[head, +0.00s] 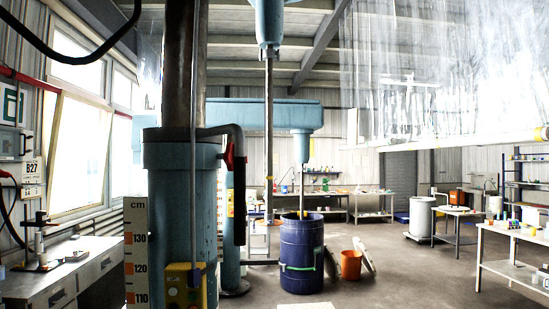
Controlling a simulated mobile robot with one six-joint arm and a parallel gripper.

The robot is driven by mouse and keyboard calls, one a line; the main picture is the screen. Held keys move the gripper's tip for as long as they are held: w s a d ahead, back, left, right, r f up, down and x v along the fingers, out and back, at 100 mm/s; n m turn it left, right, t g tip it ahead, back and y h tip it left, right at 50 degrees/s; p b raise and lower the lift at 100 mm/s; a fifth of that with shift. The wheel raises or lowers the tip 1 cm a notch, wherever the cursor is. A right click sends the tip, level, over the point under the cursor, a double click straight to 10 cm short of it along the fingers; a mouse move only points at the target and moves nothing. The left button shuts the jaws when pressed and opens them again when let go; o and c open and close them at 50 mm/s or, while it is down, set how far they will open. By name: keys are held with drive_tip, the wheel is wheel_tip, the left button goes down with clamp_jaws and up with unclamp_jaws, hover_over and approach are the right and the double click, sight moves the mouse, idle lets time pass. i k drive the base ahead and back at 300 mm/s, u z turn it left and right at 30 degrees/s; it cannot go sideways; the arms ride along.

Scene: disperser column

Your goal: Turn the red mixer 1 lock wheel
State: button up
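A teal disperser column (180,200) stands close in front, left of the picture's middle. A small red part (229,157) shows at the column's right side, under a curved grey pipe; it may be the lock wheel seen edge-on, but I cannot tell for sure. A long dark bar (240,203) hangs just beside it. A "cm" scale (137,255) runs up the column's left side. My gripper is not in view.
A yellow control box (185,288) sits low on the column. A blue drum (301,258) stands under a mixer shaft behind, with an orange bucket (351,264) beside it. A bench (60,270) stands left; tables (512,272) stand right. Floor between is open.

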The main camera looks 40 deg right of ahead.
sight(228, 157)
drive_tip(key=z, duration=0.8)
drive_tip(key=k, duration=1)
drive_tip(key=i, duration=0.7)
drive_tip(key=z, duration=0.05)
